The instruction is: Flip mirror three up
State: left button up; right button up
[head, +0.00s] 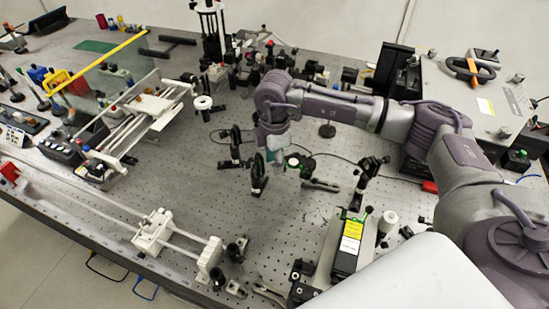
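My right arm reaches in from the right, and its gripper (288,164) points down over the middle of the bench. The gripper is small and partly hidden by the wrist, so I cannot tell whether its fingers are open or shut. A black round optic mount (258,174) stands just left of the gripper; I cannot tell whether they touch. Another dark mount (235,145) stands further left, and one more (366,180) stands to the right. No labels are readable, so I cannot tell which is mirror three. My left gripper is not in view.
The perforated optical table (200,175) has free room left of the mounts. A black box with a yellow label (348,245) stands at front right. A white rail assembly (160,232) lies at front left. Crowded optics (210,40) stand at the back.

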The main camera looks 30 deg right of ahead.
grip_shut()
